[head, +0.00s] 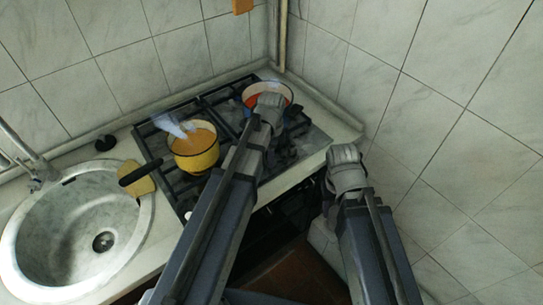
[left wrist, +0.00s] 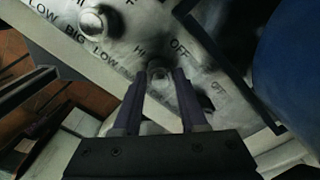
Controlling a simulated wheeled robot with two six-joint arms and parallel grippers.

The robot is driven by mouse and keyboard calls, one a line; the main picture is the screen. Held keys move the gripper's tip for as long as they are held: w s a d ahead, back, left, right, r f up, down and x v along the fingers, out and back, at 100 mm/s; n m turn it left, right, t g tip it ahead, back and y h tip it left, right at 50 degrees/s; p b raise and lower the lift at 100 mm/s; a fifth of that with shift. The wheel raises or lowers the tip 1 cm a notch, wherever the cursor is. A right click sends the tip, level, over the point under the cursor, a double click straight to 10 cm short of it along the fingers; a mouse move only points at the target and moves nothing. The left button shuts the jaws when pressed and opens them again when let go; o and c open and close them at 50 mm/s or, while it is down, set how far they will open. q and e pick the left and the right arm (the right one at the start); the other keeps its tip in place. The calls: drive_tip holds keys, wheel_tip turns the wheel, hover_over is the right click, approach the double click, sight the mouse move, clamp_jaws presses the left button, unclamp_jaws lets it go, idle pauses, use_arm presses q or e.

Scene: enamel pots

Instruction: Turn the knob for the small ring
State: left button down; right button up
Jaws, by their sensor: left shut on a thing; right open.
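In the left wrist view my left gripper (left wrist: 160,82) is shut on a small knob (left wrist: 159,69) on the pale control panel (left wrist: 128,52). In the head view my left gripper (head: 269,108) is over the right part of the black stove (head: 225,115), and hides the knobs. My right gripper (head: 346,163) is open and empty, right of the counter's front corner.
A yellow pot (head: 196,152) with a dark handle stands on the stove's left part. A red and blue pot (head: 266,92) is at the back right, close to my left gripper. A sink (head: 85,225) lies left. Tiled walls close off the back and right.

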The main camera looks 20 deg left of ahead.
use_arm(q)
drive_tip(key=shift+m, duration=0.4)
drive_tip(key=shift+c, duration=2.2)
unclamp_jaws()
drive_tip(key=shift+r, duration=0.1)
wheel_tip(320, 180, up, 8)
drive_tip(key=p, duration=0.8)
drive_tip(key=shift+f, duration=0.2)
